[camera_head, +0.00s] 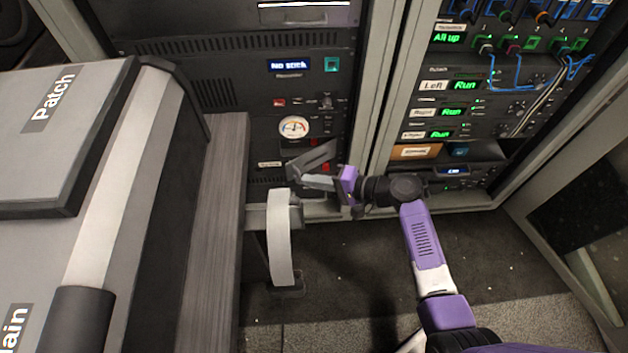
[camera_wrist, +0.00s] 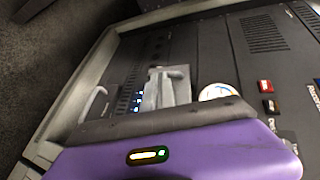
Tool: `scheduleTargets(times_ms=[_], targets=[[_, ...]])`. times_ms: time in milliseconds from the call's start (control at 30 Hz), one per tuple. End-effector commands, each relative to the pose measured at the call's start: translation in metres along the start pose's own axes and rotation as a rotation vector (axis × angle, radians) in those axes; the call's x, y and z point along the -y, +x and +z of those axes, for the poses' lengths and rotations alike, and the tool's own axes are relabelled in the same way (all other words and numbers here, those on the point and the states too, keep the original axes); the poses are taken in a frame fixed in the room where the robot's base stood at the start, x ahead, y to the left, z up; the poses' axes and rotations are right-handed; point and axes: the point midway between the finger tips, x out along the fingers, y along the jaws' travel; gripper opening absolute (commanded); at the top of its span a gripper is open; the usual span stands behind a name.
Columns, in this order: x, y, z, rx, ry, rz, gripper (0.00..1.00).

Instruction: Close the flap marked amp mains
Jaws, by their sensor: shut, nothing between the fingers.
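The flap (camera_head: 313,156) is a dark grey plate that stands out open from the lower part of the left rack, below the round gauge. The wrist view shows a grey plate (camera_wrist: 168,88) beside the gauge, which I take to be the same flap. A small white label (camera_head: 269,165) sits left of the flap; its words are too small to read. My purple gripper (camera_head: 318,183) is shut and empty, with its fingers just below and in front of the flap. I cannot tell whether they touch it. In the wrist view, the purple gripper body hides the fingertips.
The round gauge (camera_head: 293,127) and a red switch (camera_head: 280,102) are above the flap. A grey case marked Patch (camera_head: 60,110) and a bench edge (camera_head: 215,220) stand close on the left. The right rack (camera_head: 450,110) carries cables.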

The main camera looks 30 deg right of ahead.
Motion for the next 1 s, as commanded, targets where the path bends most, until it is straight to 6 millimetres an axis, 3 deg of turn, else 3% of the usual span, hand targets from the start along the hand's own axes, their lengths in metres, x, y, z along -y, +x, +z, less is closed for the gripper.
scheduleTargets(times_ms=[267, 600, 1000], targets=[[0.005, 0.009, 0.001, -0.063, 0.023, 0.0, 0.0], [0.014, 0.038, -0.01, -0.261, 0.088, -0.001, 0.0], [0.02, 0.061, -0.025, -0.259, 0.087, 0.0, 0.0]])
